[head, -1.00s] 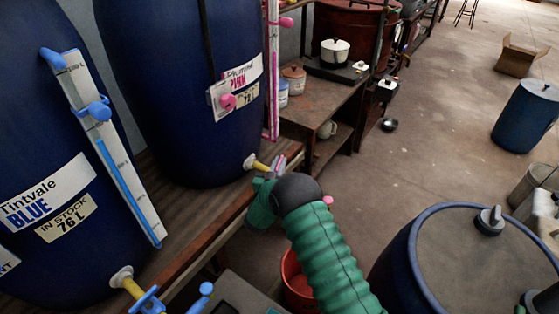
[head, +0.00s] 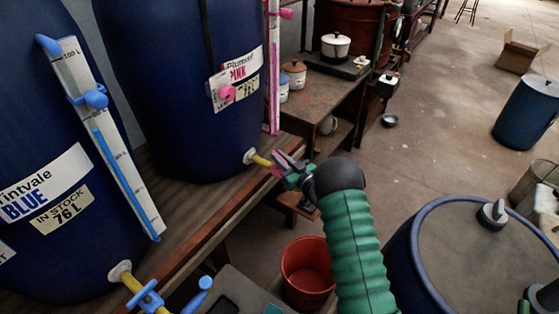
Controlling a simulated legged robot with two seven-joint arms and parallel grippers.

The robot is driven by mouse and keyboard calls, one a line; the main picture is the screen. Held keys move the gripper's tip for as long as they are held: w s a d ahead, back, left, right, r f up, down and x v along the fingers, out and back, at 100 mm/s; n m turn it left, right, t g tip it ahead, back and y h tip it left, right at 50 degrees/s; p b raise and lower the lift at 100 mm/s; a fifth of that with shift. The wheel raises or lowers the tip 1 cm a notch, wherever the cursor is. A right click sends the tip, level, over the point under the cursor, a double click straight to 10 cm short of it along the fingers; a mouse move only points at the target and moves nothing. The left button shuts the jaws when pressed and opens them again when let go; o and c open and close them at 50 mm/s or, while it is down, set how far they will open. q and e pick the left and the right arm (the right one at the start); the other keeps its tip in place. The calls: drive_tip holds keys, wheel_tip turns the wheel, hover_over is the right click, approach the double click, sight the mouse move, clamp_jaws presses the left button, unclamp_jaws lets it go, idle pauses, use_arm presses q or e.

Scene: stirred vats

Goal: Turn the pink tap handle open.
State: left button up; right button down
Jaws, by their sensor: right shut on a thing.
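The pink tap handle (head: 279,160) is on the yellow tap (head: 260,160) low on the dark blue vat labelled PINK (head: 185,90). My right gripper (head: 284,167) is at the tap's outer end and is shut on the pink handle. Its fingers and wrist partly cover the handle, so its exact angle is hard to tell. My green right arm comes up from the bottom of the picture. My left gripper is not in view.
A red bucket (head: 308,272) stands below, left of my arm. The blue vat (head: 50,160) has a blue-handled tap (head: 146,296) at lower left. The vats stand on a wooden bench (head: 190,232). A blue barrel (head: 450,260) is close on the right.

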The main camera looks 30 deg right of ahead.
drive_tip(key=shift+d+n+g+y+b, duration=0.1)
drive_tip(key=shift+n+g+y+b, duration=0.2)
drive_tip(key=shift+n+y, duration=1.1)
drive_tip(key=shift+y, duration=0.5)
drive_tip(key=c, duration=1.5)
unclamp_jaws()
drive_tip(key=p+v, duration=0.1)
drive_tip(key=v, duration=1.6)
drive_tip(key=shift+p, duration=0.3)
drive_tip(key=shift+w, duration=0.1)
